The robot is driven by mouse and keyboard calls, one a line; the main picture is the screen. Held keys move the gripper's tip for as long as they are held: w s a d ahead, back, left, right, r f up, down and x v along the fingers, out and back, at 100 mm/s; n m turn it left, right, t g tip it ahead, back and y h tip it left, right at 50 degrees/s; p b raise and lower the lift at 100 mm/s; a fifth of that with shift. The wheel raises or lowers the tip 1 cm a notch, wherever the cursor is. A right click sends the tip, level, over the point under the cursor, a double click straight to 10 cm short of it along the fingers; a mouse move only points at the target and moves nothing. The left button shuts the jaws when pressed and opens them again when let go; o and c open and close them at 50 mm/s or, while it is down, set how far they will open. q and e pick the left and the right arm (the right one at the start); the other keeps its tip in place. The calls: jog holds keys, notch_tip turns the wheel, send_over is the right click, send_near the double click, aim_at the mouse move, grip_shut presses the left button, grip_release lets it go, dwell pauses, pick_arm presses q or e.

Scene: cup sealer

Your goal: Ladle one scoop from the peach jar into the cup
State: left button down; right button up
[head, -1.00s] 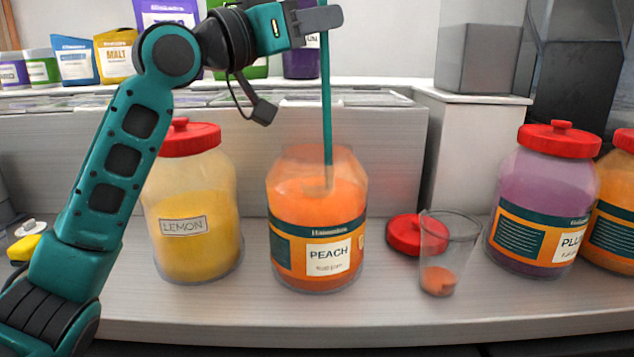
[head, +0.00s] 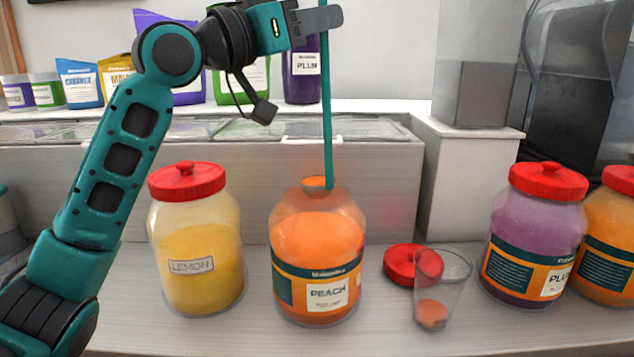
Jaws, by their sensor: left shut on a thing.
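My left gripper (head: 318,18) is shut on the upper part of the teal ladle handle (head: 327,100), which hangs nearly upright. The ladle's bowl end (head: 318,183) is at the mouth of the open peach jar (head: 318,250), with orange showing at it. How full the bowl is cannot be told. The peach jar holds orange contents and stands in the middle of the counter. The clear cup (head: 443,280) stands to its right with a little orange matter at the bottom (head: 432,314). My right gripper is not in view.
A red lid (head: 402,266) lies between the peach jar and the cup, close behind the cup. The lidded lemon jar (head: 197,250) stands left, the lidded plum jar (head: 533,235) and another orange jar (head: 606,240) right. A raised ledge (head: 380,150) runs behind.

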pick_arm(q)
notch_tip(320, 180, up, 4)
jog(key=shift+r+p, duration=0.1)
jog(key=shift+p, duration=0.75)
dwell(1.1)
